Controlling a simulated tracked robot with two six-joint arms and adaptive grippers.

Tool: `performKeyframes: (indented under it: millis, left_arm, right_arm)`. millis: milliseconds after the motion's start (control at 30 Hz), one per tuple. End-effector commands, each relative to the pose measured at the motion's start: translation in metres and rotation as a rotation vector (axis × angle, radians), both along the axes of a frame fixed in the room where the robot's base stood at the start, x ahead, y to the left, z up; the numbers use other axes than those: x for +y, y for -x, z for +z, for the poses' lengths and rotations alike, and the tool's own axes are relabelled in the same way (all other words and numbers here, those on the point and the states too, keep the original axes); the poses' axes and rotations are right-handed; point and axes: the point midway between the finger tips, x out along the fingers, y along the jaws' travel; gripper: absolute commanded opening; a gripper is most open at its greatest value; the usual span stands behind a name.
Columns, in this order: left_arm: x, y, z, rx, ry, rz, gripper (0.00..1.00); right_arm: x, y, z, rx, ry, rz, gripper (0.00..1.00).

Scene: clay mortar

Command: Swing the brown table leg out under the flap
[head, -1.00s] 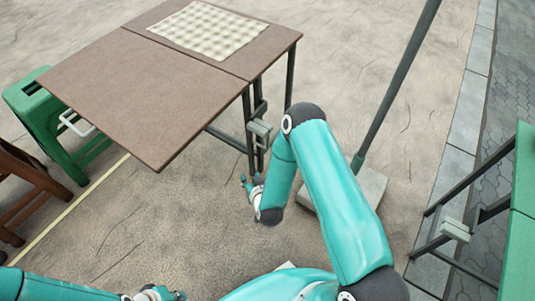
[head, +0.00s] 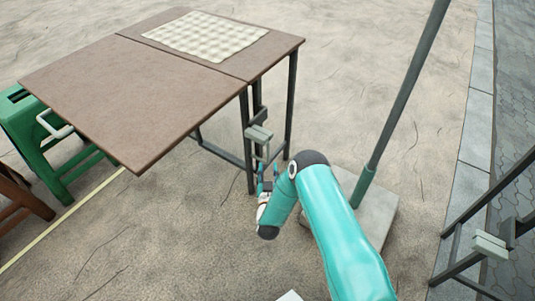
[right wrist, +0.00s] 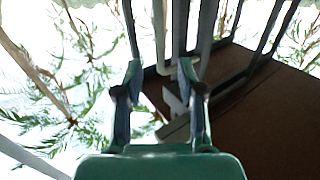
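The brown table's flap (head: 125,95) is level with the fixed top, at the table's left. Dark metal legs (head: 247,145) stand under the joint between flap and top; I cannot tell which one swings. A pale grey block with a handle (head: 259,133) is on this leg frame. My right gripper (head: 267,178) is just below the block, pointing up. In the right wrist view its two fingers (right wrist: 160,80) are apart, with the pale handle (right wrist: 160,40) beyond and between them; I cannot tell whether they touch it. My left gripper is out of view.
A checked cloth (head: 205,34) lies on the fixed top. A green stool (head: 40,140) and a brown stool (head: 22,200) stand at the left. A slanted pole on a slab (head: 380,205) stands right of my right arm. The ground before the flap is clear.

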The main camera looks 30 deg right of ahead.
Motion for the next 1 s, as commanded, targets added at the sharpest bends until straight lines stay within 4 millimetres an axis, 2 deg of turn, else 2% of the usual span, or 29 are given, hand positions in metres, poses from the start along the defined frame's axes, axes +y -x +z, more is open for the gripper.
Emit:
performKeyframes:
  millis: [200,400,600,867,1000]
  left_arm:
    - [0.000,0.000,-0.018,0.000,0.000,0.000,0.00]
    - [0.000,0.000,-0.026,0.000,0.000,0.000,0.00]
    - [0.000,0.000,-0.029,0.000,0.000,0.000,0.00]
    - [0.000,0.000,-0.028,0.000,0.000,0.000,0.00]
    - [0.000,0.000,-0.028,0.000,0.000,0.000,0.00]
  right_arm:
    - [-0.027,-0.039,-0.002,-0.004,0.001,-0.003,0.39]
    - [-0.043,-0.064,-0.002,-0.001,0.000,-0.001,0.39]
    - [-0.049,-0.074,-0.001,0.000,0.000,0.000,0.39]
    - [-0.049,-0.075,0.000,0.002,-0.001,0.002,0.39]
    - [-0.049,-0.075,0.000,0.002,-0.001,0.002,0.19]
